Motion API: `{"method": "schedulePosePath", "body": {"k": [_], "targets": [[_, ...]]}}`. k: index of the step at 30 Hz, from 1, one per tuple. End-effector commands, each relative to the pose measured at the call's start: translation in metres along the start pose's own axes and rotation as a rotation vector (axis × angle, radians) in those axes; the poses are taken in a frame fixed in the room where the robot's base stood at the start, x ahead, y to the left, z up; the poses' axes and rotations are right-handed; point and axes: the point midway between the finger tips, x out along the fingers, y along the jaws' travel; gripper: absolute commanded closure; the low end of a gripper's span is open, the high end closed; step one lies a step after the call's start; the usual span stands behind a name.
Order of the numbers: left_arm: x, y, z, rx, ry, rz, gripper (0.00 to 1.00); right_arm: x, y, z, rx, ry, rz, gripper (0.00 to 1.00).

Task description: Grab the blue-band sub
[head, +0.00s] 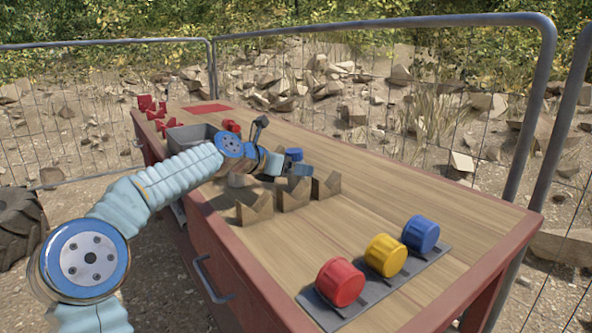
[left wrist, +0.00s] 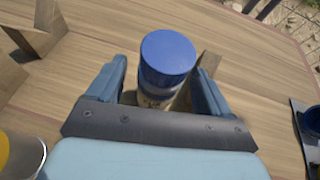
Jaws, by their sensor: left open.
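The blue-band sub (left wrist: 168,52) is an upright cylinder with a blue top and a metallic lower part. In the left wrist view it stands between the two fingers of my left gripper (left wrist: 162,75), which is open around it. I cannot tell whether either finger touches it. In the head view the blue top of the sub (head: 294,153) shows just beyond my left gripper (head: 300,170), and its lower part is hidden. My right gripper is not in view.
Wooden V-blocks (head: 255,206) stand close to the gripper. A yellow-topped cylinder (left wrist: 22,156) is at the left wrist view's lower left. Red, yellow and blue caps (head: 386,256) sit on a strip at the front. A grey bin (head: 180,138) is behind my arm. The table's right side is clear.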

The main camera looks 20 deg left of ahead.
Motion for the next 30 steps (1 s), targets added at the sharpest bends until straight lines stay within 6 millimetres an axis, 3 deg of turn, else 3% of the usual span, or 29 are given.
{"method": "schedulePosePath", "body": {"k": [3, 10, 26, 30], "targets": [[0.0119, -0.0006, 0.0008, 0.000, 0.000, -0.002, 0.20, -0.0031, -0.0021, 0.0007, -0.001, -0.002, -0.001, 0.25], [0.0139, 0.0002, -0.0003, 0.001, 0.000, 0.001, 0.20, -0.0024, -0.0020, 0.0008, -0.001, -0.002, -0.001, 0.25], [0.0132, 0.0000, 0.0007, 0.001, -0.001, 0.001, 0.98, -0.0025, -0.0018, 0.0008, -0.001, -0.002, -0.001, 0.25], [0.0131, 0.0000, 0.0009, 0.001, -0.001, 0.001, 0.99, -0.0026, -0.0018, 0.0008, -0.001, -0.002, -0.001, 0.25]]}}
